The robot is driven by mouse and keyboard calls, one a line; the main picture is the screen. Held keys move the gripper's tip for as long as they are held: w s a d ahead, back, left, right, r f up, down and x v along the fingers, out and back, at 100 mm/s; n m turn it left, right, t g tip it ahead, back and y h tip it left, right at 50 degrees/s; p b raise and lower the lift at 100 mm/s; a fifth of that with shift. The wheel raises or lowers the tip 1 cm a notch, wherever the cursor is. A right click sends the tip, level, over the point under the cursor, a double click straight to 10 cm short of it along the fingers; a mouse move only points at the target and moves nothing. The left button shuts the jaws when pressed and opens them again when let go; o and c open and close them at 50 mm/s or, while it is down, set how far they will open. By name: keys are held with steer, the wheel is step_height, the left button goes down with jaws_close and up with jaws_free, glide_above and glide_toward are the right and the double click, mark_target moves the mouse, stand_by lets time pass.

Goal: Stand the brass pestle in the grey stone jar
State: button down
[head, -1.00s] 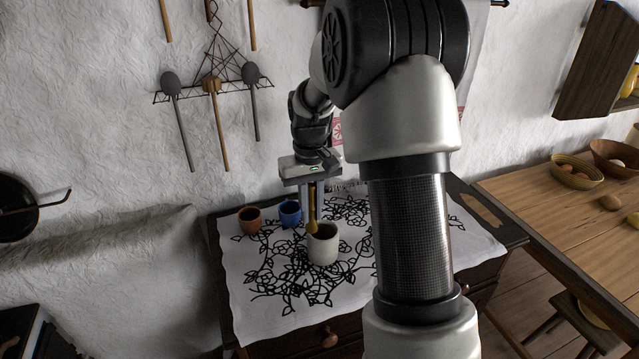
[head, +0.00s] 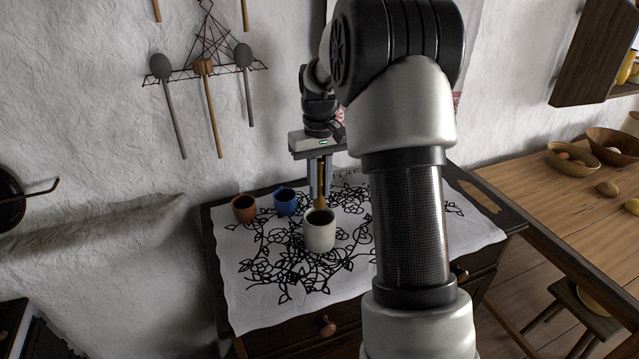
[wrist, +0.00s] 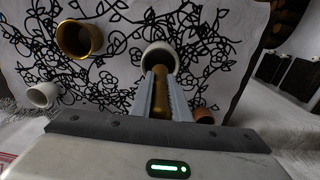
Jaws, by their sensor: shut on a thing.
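The grey stone jar (head: 319,236) stands upright on the cloth in the head view, a pale open-topped vessel. Its mouth also shows in the wrist view (wrist: 152,48). My gripper (head: 320,192) points down and is shut on the brass pestle (head: 320,202), behind the jar's far rim in the head view. In the wrist view the pestle (wrist: 160,92) lies between the two fingers, its lower end overlapping the near side of the jar's mouth. I cannot tell whether its tip is over the opening or beside the jar. The pestle's upper part is hidden.
A terracotta cup (head: 244,208) and a blue mug (head: 286,203) stand left of the jar. The wrist view also shows a brass-coloured cup (wrist: 72,42) and a white cup (wrist: 42,96). The cloth's front (head: 262,306) is clear. A wall stands behind.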

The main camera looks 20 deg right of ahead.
mark_target(319, 158)
step_height(319, 158, down, 8)
steer(key=b, duration=0.4)
steer(key=shift+f, duration=0.2)
stand_by(0.4)
steer(key=c, duration=1.6)
jaws_free()
step_height(319, 158, up, 16)
steer(key=shift+r+p, duration=0.1)
steer(key=shift+p, duration=0.55)
steer(key=shift+r, duration=0.65)
